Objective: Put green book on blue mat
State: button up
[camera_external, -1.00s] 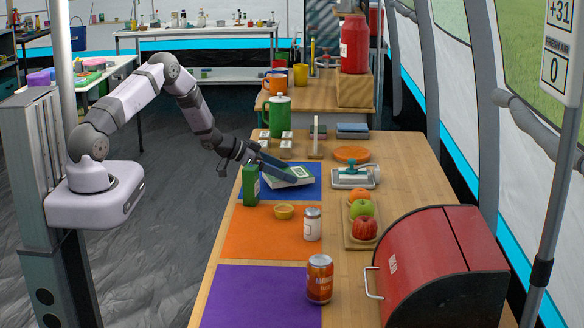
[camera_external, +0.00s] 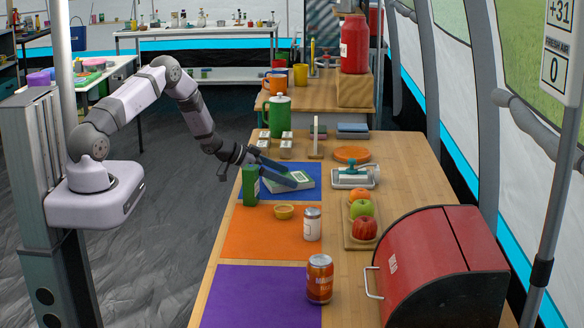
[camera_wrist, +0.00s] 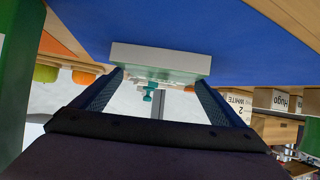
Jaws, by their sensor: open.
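The green book (camera_external: 306,181) has a green cover and pale page edges. It lies flat on the blue mat (camera_external: 313,168), near the mat's right part. In the wrist view its pale side (camera_wrist: 160,58) shows against the blue mat (camera_wrist: 225,35). My gripper (camera_external: 293,179) reaches in from the left, low over the mat. Its two dark fingers are spread and point at the book. In the wrist view the fingertips (camera_wrist: 160,78) are apart near the two ends of the book; contact cannot be told. Part of the book is hidden behind the fingers.
A green box (camera_external: 251,186) stands upright close by my gripper. A butter dish (camera_external: 353,177) is to the right.

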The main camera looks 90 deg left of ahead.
jog(key=v, duration=1.2)
jog(key=shift+a, duration=0.1)
jog(key=shift+r, duration=0.2)
jog(key=w+d+r+g+p, duration=0.2)
jog(key=w+d+r+g, duration=0.15)
jog(key=d, duration=0.45)
jog(key=w+d+r+g+p, duration=0.2)
jog(key=d+r+p, duration=0.1)
jog(key=d+r, duration=0.3)
jog(key=s+d+m+g+h+p, duration=0.1)
jog(key=s+d+g, duration=0.1)
jog(key=s+d, duration=0.4)
jog(key=s+d+r+m+g+h+p, duration=0.1)
jog(key=s+d, duration=0.5)
jog(key=d, duration=0.6)
jog(key=s+d+r+m+g+h+p, duration=0.1)
jog(key=s+d+g, duration=0.2)
jog(key=s+d, duration=0.3)
jog(key=d, duration=0.3)
